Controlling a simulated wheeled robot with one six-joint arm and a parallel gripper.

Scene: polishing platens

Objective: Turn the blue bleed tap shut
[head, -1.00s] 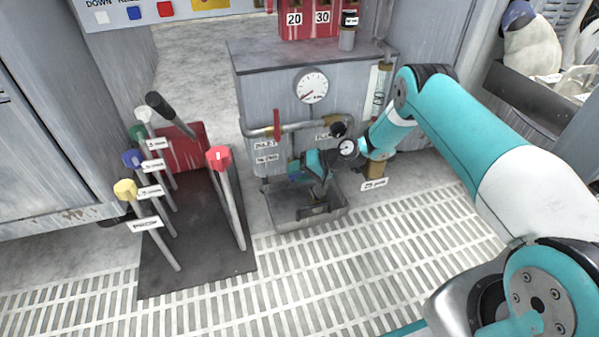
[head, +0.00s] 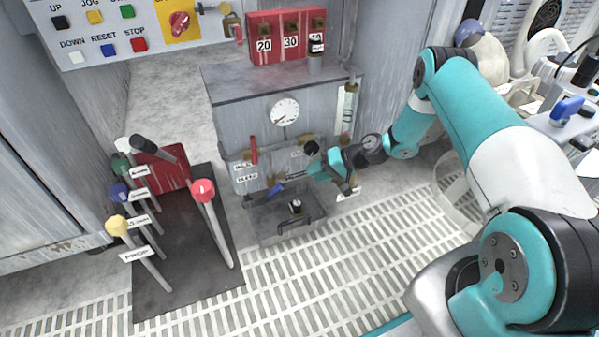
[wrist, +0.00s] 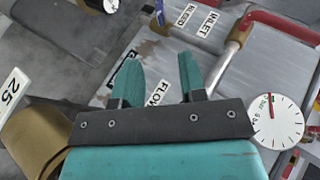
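The blue bleed tap (head: 277,188) shows in the head view low on the front of the grey cabinet (head: 232,115), above the drip tray (head: 268,228). Its blue handle lies slanted. My gripper (head: 304,174) is just right of it in the head view, pointing left, and I see no grip on the tap. In the wrist view my gripper (wrist: 158,64) has its two teal fingers apart with nothing between them.
A red-handled inlet valve (head: 253,150) and pipe are left of the arm. A pressure gauge (head: 285,112) is above. Several coloured levers, including a red one (head: 204,190), stand on a dark plate at left. A grated floor (head: 330,265) lies in front.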

